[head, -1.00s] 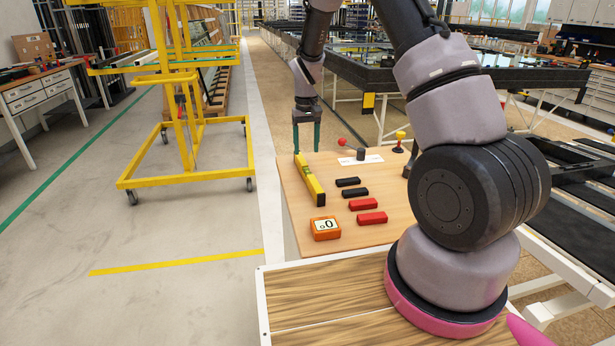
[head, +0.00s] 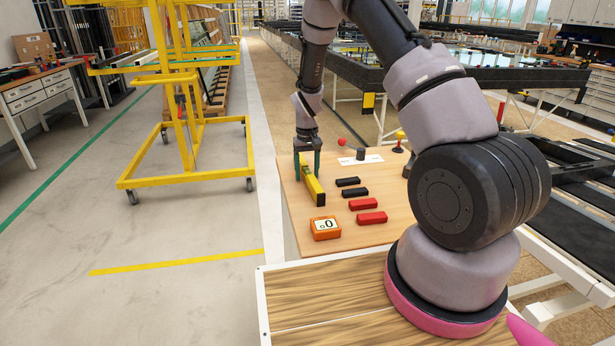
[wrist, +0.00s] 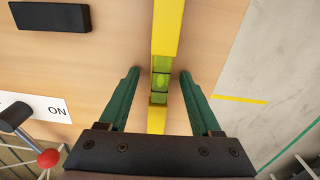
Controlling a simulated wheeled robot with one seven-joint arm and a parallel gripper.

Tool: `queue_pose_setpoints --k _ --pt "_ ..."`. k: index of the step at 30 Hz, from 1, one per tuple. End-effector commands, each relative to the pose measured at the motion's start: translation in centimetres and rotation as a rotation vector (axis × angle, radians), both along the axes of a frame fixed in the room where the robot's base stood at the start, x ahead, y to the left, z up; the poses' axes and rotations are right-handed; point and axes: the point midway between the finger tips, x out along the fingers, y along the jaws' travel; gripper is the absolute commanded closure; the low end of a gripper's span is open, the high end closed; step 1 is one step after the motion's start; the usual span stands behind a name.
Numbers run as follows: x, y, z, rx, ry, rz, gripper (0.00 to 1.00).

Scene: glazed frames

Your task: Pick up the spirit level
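The spirit level (head: 313,186) is a yellow bar with a dark end, lying along the left edge of the small wooden table. In the wrist view the spirit level (wrist: 160,83) runs between my fingers, its green vial about level with the fingertips. My gripper (head: 307,168) is down over the level's far part. In the wrist view my gripper (wrist: 159,75) is open, with a green finger on each side of the bar and a gap on both sides.
On the wooden table (head: 290,215) are black blocks (head: 355,192), red blocks (head: 371,218) and an orange device (head: 325,228) with a display. A lever with a red knob (wrist: 48,158) stands by an "ON" label (wrist: 55,110). A yellow rack (head: 185,180) stands at left on open floor.

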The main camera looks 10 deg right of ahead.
Motion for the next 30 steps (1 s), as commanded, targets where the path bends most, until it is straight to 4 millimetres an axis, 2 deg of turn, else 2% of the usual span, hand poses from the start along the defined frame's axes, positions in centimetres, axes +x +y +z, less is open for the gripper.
queue_pose_setpoints --k 1,5,17,30 --pt "0.0 0.0 0.0 0.0 0.0 0.0 0.5" --pt "0.0 0.0 0.0 0.0 0.0 0.0 1.0" --pt "0.1 0.0 0.6 0.0 -0.002 0.0 1.0" --pt "0.1 0.0 8.5 0.0 -0.004 0.001 1.0"
